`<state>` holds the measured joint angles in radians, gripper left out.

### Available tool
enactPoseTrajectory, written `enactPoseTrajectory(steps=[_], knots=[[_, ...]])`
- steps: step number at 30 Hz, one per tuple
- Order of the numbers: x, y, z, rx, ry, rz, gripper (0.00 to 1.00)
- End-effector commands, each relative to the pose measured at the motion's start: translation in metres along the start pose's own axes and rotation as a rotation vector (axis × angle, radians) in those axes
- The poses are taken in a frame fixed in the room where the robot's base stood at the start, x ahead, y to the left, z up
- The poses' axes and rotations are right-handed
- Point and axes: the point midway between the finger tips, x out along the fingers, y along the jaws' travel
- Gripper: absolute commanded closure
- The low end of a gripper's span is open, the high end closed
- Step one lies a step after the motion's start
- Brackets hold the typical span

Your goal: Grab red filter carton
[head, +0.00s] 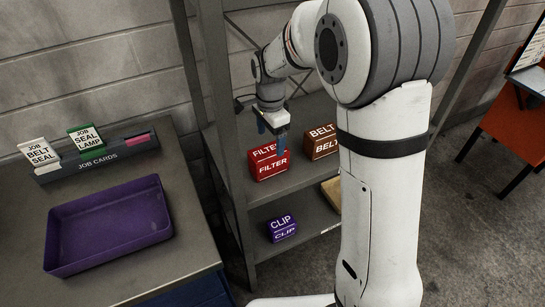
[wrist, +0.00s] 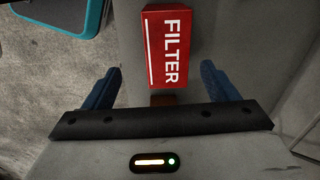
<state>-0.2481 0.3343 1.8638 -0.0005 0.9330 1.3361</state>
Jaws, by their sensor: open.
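The red filter carton (head: 267,162) stands on the upper visible shelf, with white FILTER lettering on its top and front. In the wrist view the red filter carton (wrist: 168,48) lies ahead of the fingers, roughly centred between their lines. My gripper (head: 271,130) is above and just behind the carton in the head view. In the wrist view my gripper (wrist: 162,88) has its two blue fingers spread wide with nothing between them. The carton appears apart from both fingers.
A brown BELT carton (head: 321,142) stands right of the red one. A purple CLIP carton (head: 282,229) is on the lower shelf (head: 262,248). Left is a table with a purple tray (head: 108,228) and a job card holder (head: 95,162). A shelf upright (head: 222,130) stands close left of my gripper.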

Motion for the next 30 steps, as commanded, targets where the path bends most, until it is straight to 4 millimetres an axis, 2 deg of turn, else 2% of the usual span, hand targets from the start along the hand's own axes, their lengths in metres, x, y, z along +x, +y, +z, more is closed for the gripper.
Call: enactPoseTrajectory(steps=[4, 13, 21, 30], knots=[[0.015, -0.010, 0.003, 0.044, -0.003, 0.012, 0.20], [0.048, -0.011, 0.002, 0.048, -0.003, 0.014, 0.20], [0.085, -0.013, 0.000, 0.046, -0.003, 0.012, 0.20], [0.089, -0.013, 0.000, 0.045, -0.002, 0.010, 0.20]])
